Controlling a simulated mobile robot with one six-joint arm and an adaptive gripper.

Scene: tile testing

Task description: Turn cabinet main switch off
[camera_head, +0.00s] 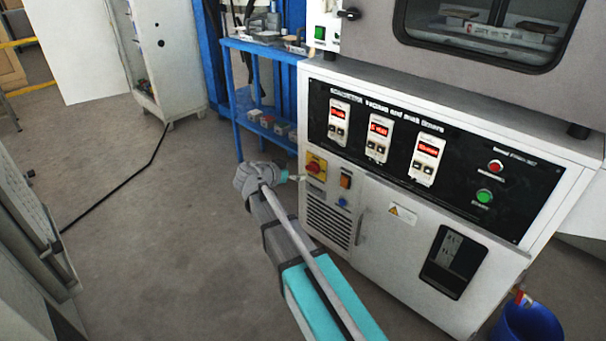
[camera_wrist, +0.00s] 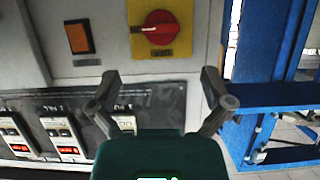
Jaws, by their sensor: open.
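The cabinet main switch (camera_head: 316,166) is a red rotary knob on a yellow plate, on the white cabinet's front at its left edge. In the wrist view the red knob (camera_wrist: 161,28) is at the top centre, with its grip bar lying roughly sideways. My gripper (camera_wrist: 166,88) is open and empty, its two fingers spread below the knob in that picture and apart from it. In the head view my arm reaches up to the left of the switch, and the fingertips are small and hard to make out near the plate.
An orange rocker switch (camera_head: 346,181) sits right of the main switch, above a blue button (camera_head: 342,202). A black timer panel (camera_head: 470,180) spans the cabinet above. A blue shelf frame (camera_head: 237,105) stands close at left. Floor (camera_head: 150,230) is clear except for a black cable.

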